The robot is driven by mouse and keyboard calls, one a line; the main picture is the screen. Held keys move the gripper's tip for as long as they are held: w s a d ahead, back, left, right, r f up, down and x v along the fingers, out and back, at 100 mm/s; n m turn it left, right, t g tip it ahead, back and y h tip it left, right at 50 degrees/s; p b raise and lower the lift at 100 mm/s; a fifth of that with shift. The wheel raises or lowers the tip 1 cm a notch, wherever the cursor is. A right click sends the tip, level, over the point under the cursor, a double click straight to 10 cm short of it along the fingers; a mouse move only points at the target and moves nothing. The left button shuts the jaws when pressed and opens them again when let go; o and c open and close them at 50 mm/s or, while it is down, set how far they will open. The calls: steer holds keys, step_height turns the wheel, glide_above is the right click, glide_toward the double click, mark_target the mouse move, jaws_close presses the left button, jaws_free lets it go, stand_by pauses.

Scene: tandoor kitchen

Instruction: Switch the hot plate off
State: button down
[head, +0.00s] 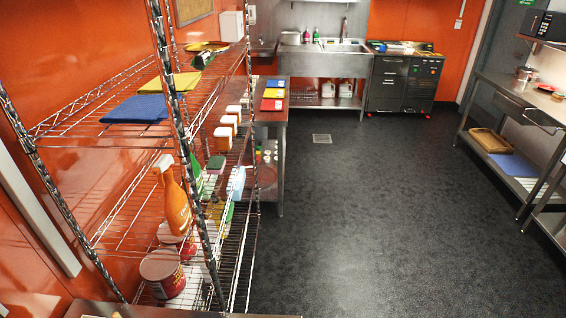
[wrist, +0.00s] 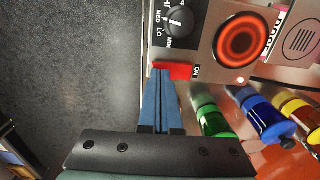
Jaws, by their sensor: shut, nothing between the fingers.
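The hot plate (wrist: 204,62) shows in the wrist view at the upper right, a metal unit with a round ring (wrist: 240,42) glowing orange-red. A black knob (wrist: 180,22) with a marked scale, including LO, MED and MIN, sits at its left. Below the knob is a red switch (wrist: 180,70) with "ON" printed beside it. A small light (wrist: 240,80) near the ring looks lit. My gripper (wrist: 160,74) is shut and empty, its blue fingertips at the red switch and covering part of it. Whether they touch it I cannot tell. The head view shows neither hot plate nor gripper.
In the head view, a wire shelf (head: 140,130) with goods stands at left, and a steel bench (head: 505,100) at right. Dark floor (head: 345,210) between is clear.

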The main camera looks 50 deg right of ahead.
steer(key=shift+f, duration=0.3)
steer(key=shift+r, duration=0.15)
step_height(320, 180, up, 7)
steer(key=p, duration=0.7)
stand_by(0.6)
